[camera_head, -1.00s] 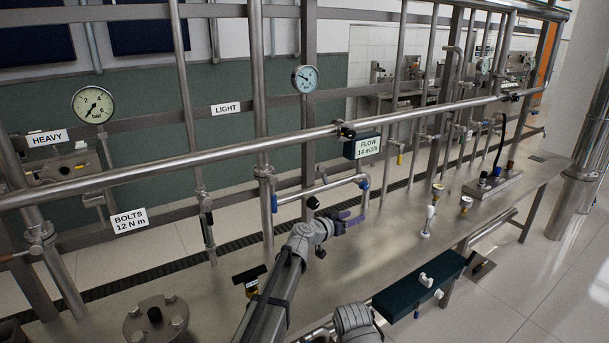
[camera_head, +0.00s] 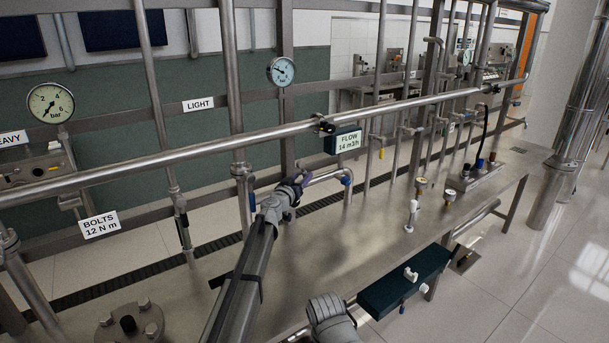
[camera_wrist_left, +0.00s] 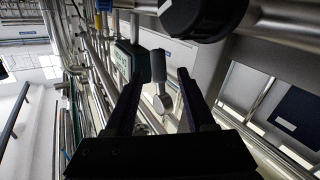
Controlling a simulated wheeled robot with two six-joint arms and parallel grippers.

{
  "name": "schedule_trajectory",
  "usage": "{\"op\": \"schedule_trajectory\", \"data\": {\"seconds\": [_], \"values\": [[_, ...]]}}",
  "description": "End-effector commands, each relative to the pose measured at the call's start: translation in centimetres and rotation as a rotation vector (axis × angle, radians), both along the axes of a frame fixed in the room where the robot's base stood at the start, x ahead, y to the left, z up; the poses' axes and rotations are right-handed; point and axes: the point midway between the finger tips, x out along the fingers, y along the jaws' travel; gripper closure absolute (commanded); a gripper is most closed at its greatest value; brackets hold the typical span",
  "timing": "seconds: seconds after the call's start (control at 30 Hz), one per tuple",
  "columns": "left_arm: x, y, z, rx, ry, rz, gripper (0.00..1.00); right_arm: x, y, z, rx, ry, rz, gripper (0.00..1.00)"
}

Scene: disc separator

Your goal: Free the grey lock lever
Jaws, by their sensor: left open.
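My left gripper (camera_head: 297,182) is up against the pipework below the long rail, near the bent pipe with the blue end. In the left wrist view its two dark fingers (camera_wrist_left: 158,95) stand apart. A grey lever (camera_wrist_left: 158,68) with a rounded end shows in the gap between them; the fingers are not closed on it. I cannot tell whether they touch it. A large black round knob (camera_wrist_left: 203,14) is just beyond, above the right finger. In the head view the gripper covers the lever. My right gripper is not in view.
The FLOW box (camera_head: 343,141) hangs from the long rail (camera_head: 200,153), right of the gripper. A dark box with white handles (camera_head: 405,280) sits at the bench's front edge. A bolted flange (camera_head: 130,328) is at the lower left. The bench middle (camera_head: 345,235) is clear.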

Motion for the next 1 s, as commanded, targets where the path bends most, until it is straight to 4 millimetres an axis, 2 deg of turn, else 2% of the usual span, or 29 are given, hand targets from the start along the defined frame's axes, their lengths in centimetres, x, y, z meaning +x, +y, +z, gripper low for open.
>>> {"op": "schedule_trajectory", "data": {"seconds": [0.03, 0.2, 0.5, 0.9, 1.0], "values": [[1.2, -0.5, 0.0, 0.0, 0.0, -0.001, 0.45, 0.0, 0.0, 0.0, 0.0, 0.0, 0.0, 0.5], [2.9, -1.2, 0.0, 0.0, 0.0, -0.001, 0.45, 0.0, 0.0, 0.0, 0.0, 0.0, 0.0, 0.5], [3.0, -1.3, 0.0, 0.0, 0.0, -0.001, 0.46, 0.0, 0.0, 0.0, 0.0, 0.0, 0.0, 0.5], [3.0, -1.3, 0.0, 0.0, 0.0, -0.001, 0.92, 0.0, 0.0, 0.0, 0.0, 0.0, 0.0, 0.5], [3.0, -1.3, 0.0, 0.0, 0.0, -0.001, 1.0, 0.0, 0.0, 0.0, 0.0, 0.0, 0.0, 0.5]]}}
